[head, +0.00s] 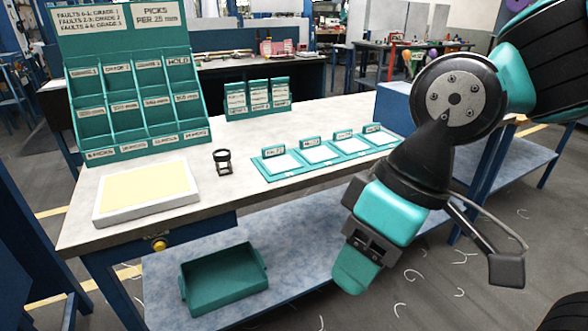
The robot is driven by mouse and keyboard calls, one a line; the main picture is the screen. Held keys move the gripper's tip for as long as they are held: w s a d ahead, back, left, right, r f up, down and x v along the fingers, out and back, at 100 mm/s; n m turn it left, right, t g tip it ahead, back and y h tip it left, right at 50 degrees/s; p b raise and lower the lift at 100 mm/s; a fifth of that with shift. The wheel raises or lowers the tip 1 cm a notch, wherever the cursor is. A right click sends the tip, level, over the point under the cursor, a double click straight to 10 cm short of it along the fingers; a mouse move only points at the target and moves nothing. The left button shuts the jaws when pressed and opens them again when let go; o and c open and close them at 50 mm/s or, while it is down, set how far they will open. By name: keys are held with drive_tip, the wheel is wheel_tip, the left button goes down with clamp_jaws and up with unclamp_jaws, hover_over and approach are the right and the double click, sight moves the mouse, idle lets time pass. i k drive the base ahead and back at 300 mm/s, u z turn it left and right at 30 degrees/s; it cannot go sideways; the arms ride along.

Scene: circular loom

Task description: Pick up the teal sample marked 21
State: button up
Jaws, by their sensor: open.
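Several teal sample places with upright tags stand in a row on the workbench: the leftmost (281,165), the second (318,153), the third (350,145) and the rightmost (379,137). Each has a pale square in a teal border. The tag lettering is too small to read surely, so I cannot tell which one, if any, is marked 21. My gripper (358,268) hangs in front of the bench's front edge, to the right of and lower in the picture than the row. It is open, with nothing seen in it, and apart from the samples. Its far finger is partly hidden.
A teal pigeonhole rack (137,105) stands at the back left, with a teal card stand (258,98) right of it. A cream-topped white tray (147,194) and a black magnifier (223,162) lie in front. A green bin (223,278) sits on the lower shelf.

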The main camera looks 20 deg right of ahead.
sight(274, 159)
drive_tip(key=u, duration=0.7)
drive_tip(key=i, duration=0.7)
drive_tip(key=z, duration=0.55)
drive_tip(key=i, duration=0.65)
drive_tip(key=z, duration=0.4)
